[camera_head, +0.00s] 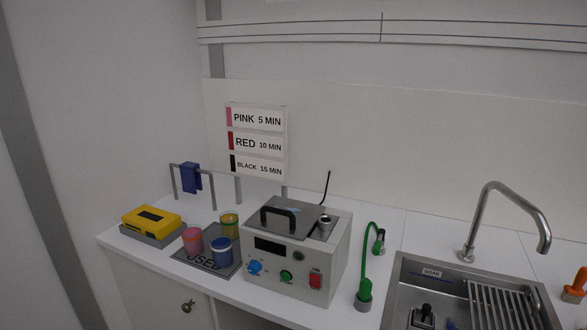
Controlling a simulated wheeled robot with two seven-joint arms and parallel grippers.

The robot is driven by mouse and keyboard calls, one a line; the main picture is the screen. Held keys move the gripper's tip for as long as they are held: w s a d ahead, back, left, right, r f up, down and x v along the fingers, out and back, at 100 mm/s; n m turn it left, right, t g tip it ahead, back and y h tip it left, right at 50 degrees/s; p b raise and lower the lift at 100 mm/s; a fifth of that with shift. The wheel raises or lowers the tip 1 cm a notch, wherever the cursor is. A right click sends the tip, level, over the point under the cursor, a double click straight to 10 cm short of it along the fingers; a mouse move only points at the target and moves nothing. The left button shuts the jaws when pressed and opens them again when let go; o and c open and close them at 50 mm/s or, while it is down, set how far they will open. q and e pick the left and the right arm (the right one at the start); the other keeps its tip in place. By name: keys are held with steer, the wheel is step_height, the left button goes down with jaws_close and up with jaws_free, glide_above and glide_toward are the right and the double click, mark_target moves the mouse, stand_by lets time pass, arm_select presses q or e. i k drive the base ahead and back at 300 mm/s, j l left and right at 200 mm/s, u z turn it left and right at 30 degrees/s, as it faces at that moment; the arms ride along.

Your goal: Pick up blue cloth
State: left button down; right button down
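The blue cloth (191,178) hangs folded over the top bar of a grey metal rack (206,172) at the back left of the white counter. It hangs clear of the counter top. Neither of my grippers is in the head view.
Pink (192,240), yellow (229,224) and blue (222,251) jars stand on a dark mat (187,262) before the rack. A yellow device (151,219) lies left. A grey machine (295,250), green hose (368,265) and sink (397,291) with faucet (489,205) are right.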

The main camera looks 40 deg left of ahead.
mark_target(191, 181)
steer(key=u, duration=2)
